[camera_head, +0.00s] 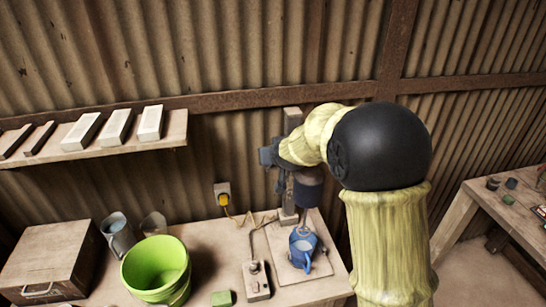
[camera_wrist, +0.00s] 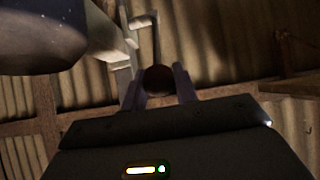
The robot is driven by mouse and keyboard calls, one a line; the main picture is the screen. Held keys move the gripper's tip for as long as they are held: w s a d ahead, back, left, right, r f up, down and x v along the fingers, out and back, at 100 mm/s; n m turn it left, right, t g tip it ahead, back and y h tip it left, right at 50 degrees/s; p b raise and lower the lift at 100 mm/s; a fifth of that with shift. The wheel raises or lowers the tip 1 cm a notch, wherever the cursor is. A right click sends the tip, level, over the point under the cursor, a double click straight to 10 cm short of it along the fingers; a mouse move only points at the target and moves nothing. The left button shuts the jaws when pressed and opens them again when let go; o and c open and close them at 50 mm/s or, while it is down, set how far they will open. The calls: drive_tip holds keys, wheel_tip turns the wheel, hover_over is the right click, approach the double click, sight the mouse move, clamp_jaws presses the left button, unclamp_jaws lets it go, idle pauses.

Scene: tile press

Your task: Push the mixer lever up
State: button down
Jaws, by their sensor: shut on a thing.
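The mixer (camera_head: 307,190) stands on the bench with a wooden post and a dark blue motor body, above a blue jug (camera_head: 301,250). My gripper (camera_head: 268,157) is at the upper part of the mixer, beside its post. In the wrist view, a round brown knob, which looks like the mixer lever's end (camera_wrist: 158,80), sits between the two fingers of my gripper (camera_wrist: 160,90), and they are shut on it. The dark motor body (camera_wrist: 40,35) fills the upper left there. In the head view my arm hides most of the lever, so its angle cannot be told.
A shelf (camera_head: 100,144) with several bars is on the wall at left. Another table (camera_head: 480,205) stands right.

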drive_tip(key=shift+r, duration=0.1)
drive_tip(key=c, duration=1.1)
unclamp_jaws()
drive_tip(key=shift+w, duration=0.1)
drive_tip(key=shift+s+r, duration=0.1)
drive_tip(key=shift+s, duration=0.25)
drive_tip(key=p+v, duration=0.4)
drive_tip(key=v, duration=1.2)
drive_tip(key=shift+s+d+r, duration=0.1)
drive_tip(key=shift+s+d, duration=0.05)
drive_tip(key=shift+s, duration=0.15)
